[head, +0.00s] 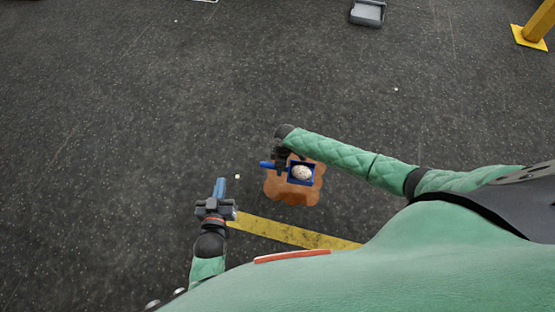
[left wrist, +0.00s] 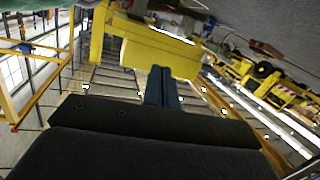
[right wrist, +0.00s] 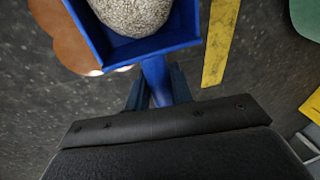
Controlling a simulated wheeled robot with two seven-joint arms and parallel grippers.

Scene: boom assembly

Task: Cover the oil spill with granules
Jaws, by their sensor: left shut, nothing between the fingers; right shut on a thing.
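The oil spill (head: 278,190) is a brown-orange patch with a wavy edge on the dark floor. It also shows in the right wrist view (right wrist: 62,38). My right gripper (head: 282,158) is shut on the handle of a blue scoop (head: 313,181), which also shows in the right wrist view (right wrist: 185,30). The scoop is over the spill and hides part of it. A heap of pale speckled granules (head: 302,172) lies in the scoop and shows close up in the right wrist view (right wrist: 135,14). My left gripper (head: 219,188) is shut and empty, left of the spill.
A yellow floor stripe (head: 285,234) runs just below the spill. A grey tray (head: 368,12) lies at the top, and a yellow post (head: 540,22) stands at the top right. Small pale bits (head: 237,177) dot the floor. The floor between is mostly clear.

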